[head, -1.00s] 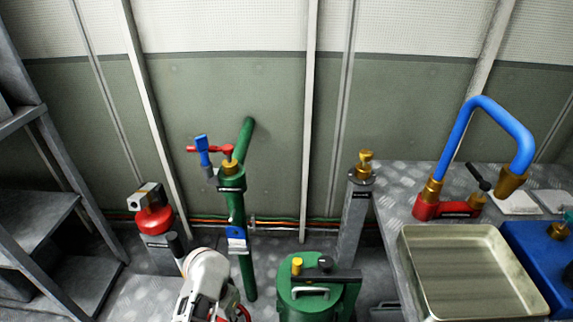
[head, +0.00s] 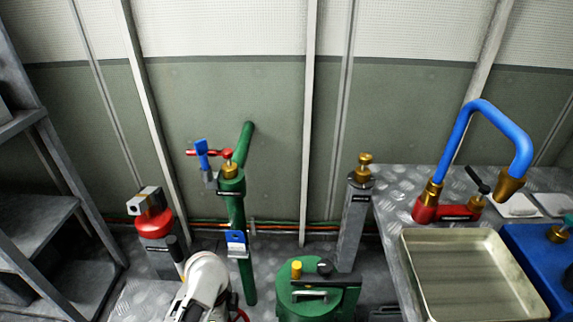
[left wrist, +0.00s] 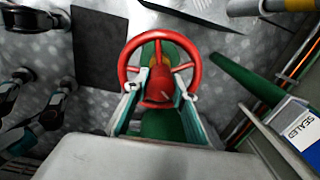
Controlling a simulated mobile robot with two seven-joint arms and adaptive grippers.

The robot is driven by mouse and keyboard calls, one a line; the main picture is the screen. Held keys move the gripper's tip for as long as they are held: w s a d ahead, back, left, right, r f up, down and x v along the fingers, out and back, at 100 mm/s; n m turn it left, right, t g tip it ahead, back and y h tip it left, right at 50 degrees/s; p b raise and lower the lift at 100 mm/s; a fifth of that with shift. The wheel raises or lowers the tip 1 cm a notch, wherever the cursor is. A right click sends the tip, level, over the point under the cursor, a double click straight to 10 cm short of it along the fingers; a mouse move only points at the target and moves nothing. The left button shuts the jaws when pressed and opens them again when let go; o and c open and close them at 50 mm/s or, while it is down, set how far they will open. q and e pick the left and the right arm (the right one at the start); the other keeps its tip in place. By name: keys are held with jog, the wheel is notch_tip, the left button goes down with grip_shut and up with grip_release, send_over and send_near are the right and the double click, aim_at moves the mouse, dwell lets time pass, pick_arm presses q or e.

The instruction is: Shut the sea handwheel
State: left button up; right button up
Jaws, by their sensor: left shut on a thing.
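The red handwheel (left wrist: 134,55) fills the middle of the left wrist view, a spoked ring on a green body with a brass part behind it. The fingers of my left gripper (left wrist: 160,93) reach to either side of the wheel's near part and are shut on it. In the head view my left arm comes in at the bottom, left of centre; its white wrist hides the gripper and most of the wheel. Only a bit of red (head: 242,314) shows beside it. My right gripper is in neither view.
A green standpipe (head: 236,207) with a red lever and blue tag stands just behind my arm. A red-topped grey post (head: 154,224) is to its left, a green canister (head: 305,301) to its right. A bench with a metal tray (head: 412,262) is at right.

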pick_arm(q)
jog(key=o, duration=1)
jog(key=shift+s+a+f, duration=0.3)
jog(key=shift+s+f, duration=0.1)
jog(key=shift+f, duration=0.35)
jog(key=shift+c, duration=0.2)
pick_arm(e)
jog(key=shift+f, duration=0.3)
pick_arm(q)
jog(key=shift+w+r, duration=0.25)
jog(key=shift+r, duration=0.05)
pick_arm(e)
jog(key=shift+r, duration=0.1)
